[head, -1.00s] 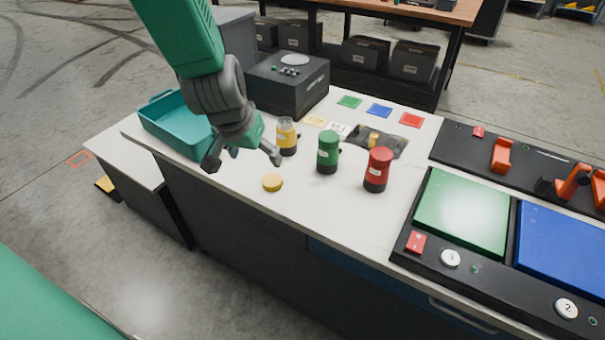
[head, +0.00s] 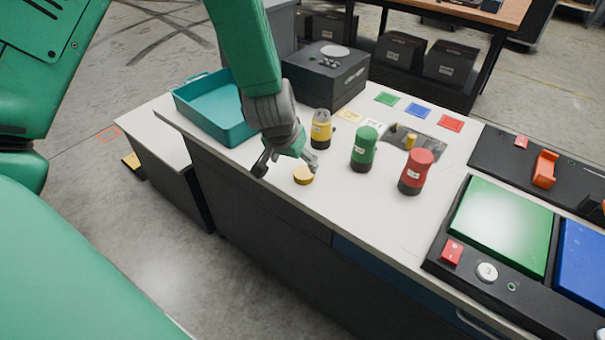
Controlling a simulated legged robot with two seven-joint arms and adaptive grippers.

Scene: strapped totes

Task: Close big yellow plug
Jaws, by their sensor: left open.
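The big yellow plug (head: 321,129) stands upright on the white worktop, with a yellow upper part, a pale label and a black base. A loose round yellow cap (head: 303,175) lies on the worktop near its front edge. My left gripper (head: 288,172) is open and empty, fingers pointing down, just left of the yellow cap. One finger is very close to the cap; I cannot tell if they touch. A green plug (head: 364,149) and a red plug (head: 415,172) stand to the right. My right gripper is not in view.
A teal tote (head: 218,118) stands left of the gripper. A dark box (head: 327,75) is behind. Coloured cards and a dark mat (head: 418,143) with a small yellow piece lie behind the plugs. A panel with green and blue pads (head: 503,225) fills the right. The front middle worktop is clear.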

